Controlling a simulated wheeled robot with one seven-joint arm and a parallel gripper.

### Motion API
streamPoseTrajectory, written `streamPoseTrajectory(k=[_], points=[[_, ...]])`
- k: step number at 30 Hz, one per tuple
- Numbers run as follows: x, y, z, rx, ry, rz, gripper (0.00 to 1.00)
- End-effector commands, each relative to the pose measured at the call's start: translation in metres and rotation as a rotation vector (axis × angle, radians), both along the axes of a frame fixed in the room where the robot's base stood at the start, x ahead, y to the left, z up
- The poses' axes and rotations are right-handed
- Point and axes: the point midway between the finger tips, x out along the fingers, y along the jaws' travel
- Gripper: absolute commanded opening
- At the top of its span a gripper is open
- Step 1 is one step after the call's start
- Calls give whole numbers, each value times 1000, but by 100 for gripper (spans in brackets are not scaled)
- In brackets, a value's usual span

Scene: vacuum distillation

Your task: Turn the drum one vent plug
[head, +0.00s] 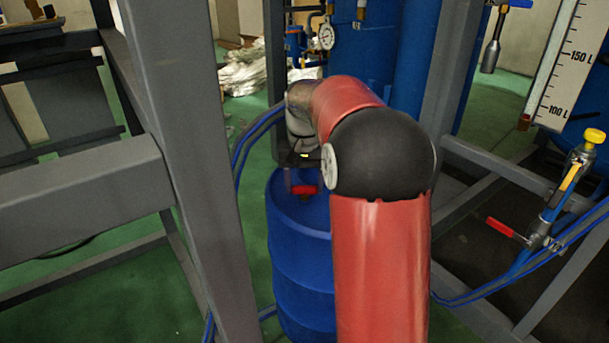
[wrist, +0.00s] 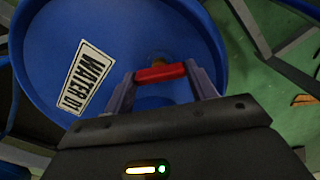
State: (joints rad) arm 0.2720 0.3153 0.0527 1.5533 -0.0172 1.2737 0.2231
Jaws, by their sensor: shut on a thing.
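The blue drum (head: 300,265) stands upright on the green floor, partly hidden behind my red arm. Its top with a white label (wrist: 85,77) fills much of the wrist view. The vent plug's red handle (wrist: 160,73) lies across between my fingertips on the drum top; it also shows as a small red piece in the head view (head: 304,190). My gripper (wrist: 161,80) is shut on the red handle, one finger at each end. A small brass-coloured part (wrist: 158,58) shows just beyond the handle.
A grey steel frame post (head: 185,150) stands close left of the drum. Blue hoses (head: 245,150) run behind it. At right are a valve with a red lever (head: 505,228), a yellow-knobbed fitting (head: 594,136) and a level scale (head: 560,70). Green floor is open at lower left.

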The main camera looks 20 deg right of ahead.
Motion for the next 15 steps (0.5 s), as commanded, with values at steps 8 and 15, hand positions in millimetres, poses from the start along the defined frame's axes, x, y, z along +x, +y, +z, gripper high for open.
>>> streamPoseTrajectory(k=[8,15], points=[[0,0,3,1,2,263,34],[0,0,3,1,1,490,34]])
